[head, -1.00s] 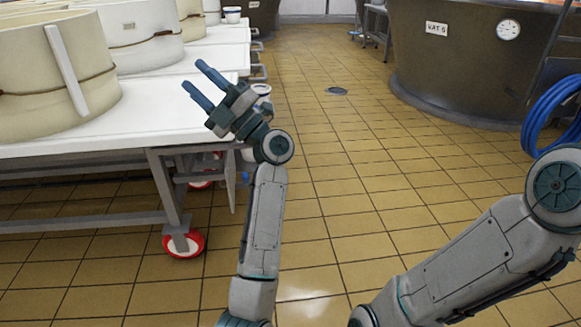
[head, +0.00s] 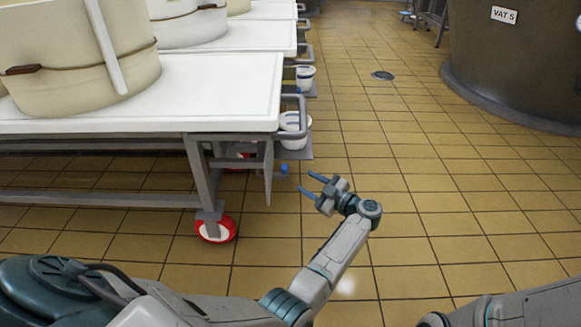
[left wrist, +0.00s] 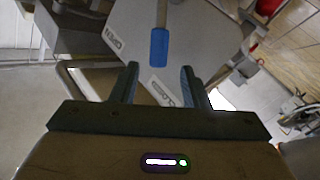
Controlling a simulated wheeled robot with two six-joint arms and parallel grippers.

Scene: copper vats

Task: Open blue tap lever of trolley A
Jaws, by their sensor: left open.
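The blue tap lever (head: 284,169) is a small blue spot below the front right corner of the nearest white-topped trolley (head: 215,95). In the left wrist view the blue lever grip (left wrist: 159,48) hangs on a metal rod over a grey plate (left wrist: 200,40) with printed labels, one looking like OPEN. My left gripper (head: 305,182) is open and empty, just right of the lever in the head view. In the left wrist view its fingertips (left wrist: 160,70) frame the grip from either side, with the grip seemingly beyond them. My right arm shows at the lower right; its gripper is out of view.
A cream round mould (head: 75,55) stands on the trolley top. White buckets (head: 294,128) sit by the trolley's end rail. A red caster (head: 215,228) is under the corner. Tiled floor is clear to the right, up to a dark vat (head: 515,60).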

